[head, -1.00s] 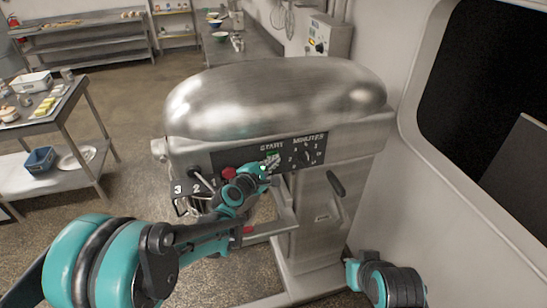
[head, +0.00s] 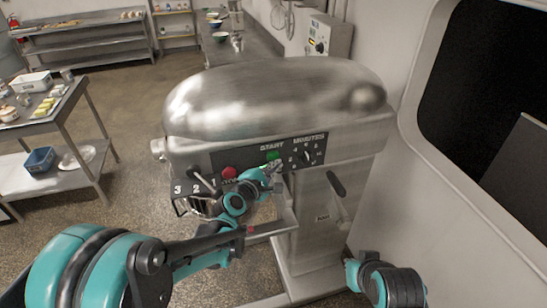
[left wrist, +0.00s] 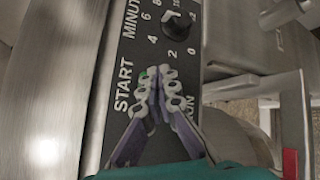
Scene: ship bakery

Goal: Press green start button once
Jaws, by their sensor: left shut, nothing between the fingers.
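The green start button (head: 273,155) is on the dark control panel of the large steel mixer, under the word START. My left gripper (head: 275,168) is shut and empty, with its fingertips just below the button in the head view. In the left wrist view, the closed fingertips (left wrist: 158,74) lie over the panel beside the START label, and only a bit of the green button (left wrist: 150,71) shows behind them. I cannot tell whether they touch it. My right gripper is not in view; only part of my right arm shows at the lower right.
A red stop button (head: 229,173) is to the left of the green one. The minutes knob (head: 307,157) is to its right. A gear lever (head: 204,181) and a dark handle (head: 336,183) stick out from the mixer (head: 275,98). A wall is close on the right.

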